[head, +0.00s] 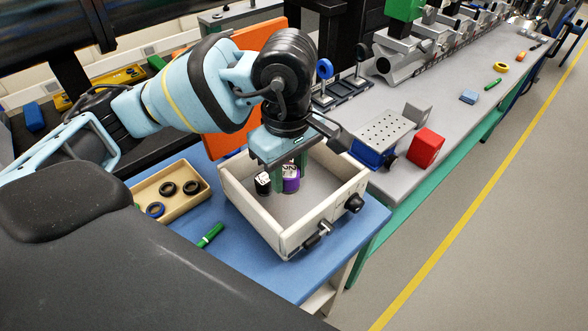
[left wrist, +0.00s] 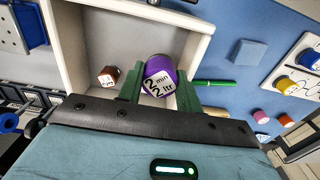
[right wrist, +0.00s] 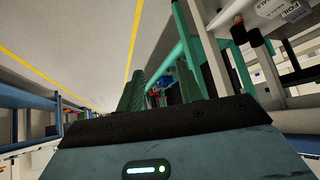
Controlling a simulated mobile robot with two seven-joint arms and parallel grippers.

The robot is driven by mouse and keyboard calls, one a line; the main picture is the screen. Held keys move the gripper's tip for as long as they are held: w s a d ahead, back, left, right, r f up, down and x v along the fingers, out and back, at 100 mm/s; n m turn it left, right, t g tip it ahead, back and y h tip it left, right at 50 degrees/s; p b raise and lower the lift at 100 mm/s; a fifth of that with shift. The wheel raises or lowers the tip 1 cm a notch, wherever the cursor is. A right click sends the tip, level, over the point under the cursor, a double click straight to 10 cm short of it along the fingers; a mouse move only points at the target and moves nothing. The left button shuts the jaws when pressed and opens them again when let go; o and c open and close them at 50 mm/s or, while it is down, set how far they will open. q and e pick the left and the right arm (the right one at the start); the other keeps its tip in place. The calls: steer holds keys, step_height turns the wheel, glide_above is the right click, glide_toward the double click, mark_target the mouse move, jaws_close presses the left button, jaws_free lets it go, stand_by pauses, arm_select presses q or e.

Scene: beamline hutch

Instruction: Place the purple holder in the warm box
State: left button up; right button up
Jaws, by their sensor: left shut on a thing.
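The purple holder (head: 291,185) has a white label and is between the green fingers of my left gripper (head: 290,170), which is shut on it. It also shows in the left wrist view (left wrist: 162,72), with the label facing the camera. The warm box (head: 250,221) is a white open-topped box with a dark knob and a latch on its front. The gripper points down into the box, and the holder is inside its walls; I cannot tell whether it touches the floor. My right gripper (right wrist: 158,90) is open and empty, away from the box.
A small dark labelled container (head: 263,184) stands in the box, left of the holder. A tan tray (head: 187,205) with several rings and a green stick (head: 211,235) lie on the blue table (head: 262,273). A red block (head: 426,148) sits on the grey bench.

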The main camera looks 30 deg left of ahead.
arm_select(q)
steer(key=shift+w+a, duration=0.25)
steer(key=shift+w, duration=0.25)
steer(key=shift+s+f, duration=0.1)
glide_above(290, 214)
step_height(290, 214, down, 5)
steer(key=shift+f, duration=0.65)
step_height(290, 214, down, 4)
steer(key=shift+r, duration=0.25)
arm_select(e)
steer(key=shift+s+a+f, duration=0.1)
steer(key=shift+s+f, duration=0.05)
